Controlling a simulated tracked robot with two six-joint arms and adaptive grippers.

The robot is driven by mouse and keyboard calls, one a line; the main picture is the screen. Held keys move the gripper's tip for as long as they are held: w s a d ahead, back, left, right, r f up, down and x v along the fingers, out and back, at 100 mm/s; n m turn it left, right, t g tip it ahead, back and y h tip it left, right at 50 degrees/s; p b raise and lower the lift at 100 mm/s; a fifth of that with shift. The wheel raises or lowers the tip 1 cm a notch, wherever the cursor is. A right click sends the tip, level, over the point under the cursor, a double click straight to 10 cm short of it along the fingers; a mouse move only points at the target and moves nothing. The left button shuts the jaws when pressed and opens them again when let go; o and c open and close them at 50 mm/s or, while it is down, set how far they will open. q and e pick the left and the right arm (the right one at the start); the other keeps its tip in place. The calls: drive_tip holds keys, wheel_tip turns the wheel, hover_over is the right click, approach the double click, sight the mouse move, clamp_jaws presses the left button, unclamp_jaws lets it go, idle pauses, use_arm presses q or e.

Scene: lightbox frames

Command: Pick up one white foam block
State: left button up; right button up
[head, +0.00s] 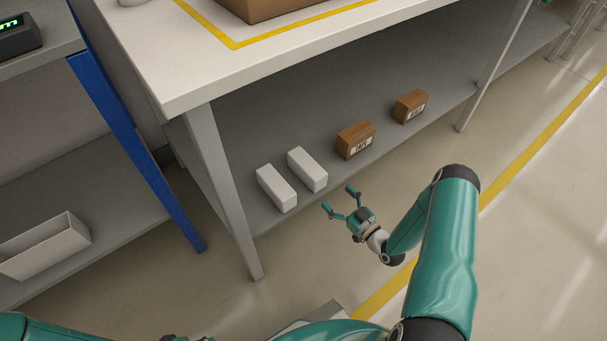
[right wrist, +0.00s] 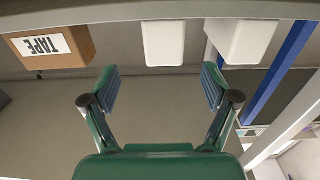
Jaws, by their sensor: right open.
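Two white foam blocks stand side by side on the grey lower shelf of the table: the left block (head: 276,188) and the right block (head: 307,169). My right gripper (head: 337,198) is open and empty, in front of the shelf edge and apart from both blocks. In the right wrist view, which looks upside down, the right block (right wrist: 163,43) lies between the lines of the open fingers (right wrist: 160,82), beyond their tips. The left block (right wrist: 240,40) is off to the right there. My left gripper is not in view.
A brown TAPE box (head: 355,139) stands right of the blocks, with another brown box (head: 410,106) farther along. A table leg (head: 222,185) stands left of the blocks. The tabletop (head: 200,70) overhangs the shelf. A white bin (head: 45,245) sits on the left shelf.

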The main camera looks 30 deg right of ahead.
sight(323, 183)
drive_tip(key=w, duration=0.2)
drive_tip(key=w+b, duration=0.1)
drive_tip(key=w, duration=0.4)
drive_tip(key=shift+a+f, duration=0.1)
drive_tip(key=shift+a, duration=0.2)
drive_tip(key=w+b, duration=0.1)
drive_tip(key=w, duration=0.1)
drive_tip(key=w+a+b, duration=0.1)
drive_tip(key=w, duration=0.1)
drive_tip(key=shift+w, duration=0.2)
drive_tip(key=shift+w+b, duration=0.3)
drive_tip(key=shift+w, duration=0.2)
drive_tip(key=c, duration=0.9)
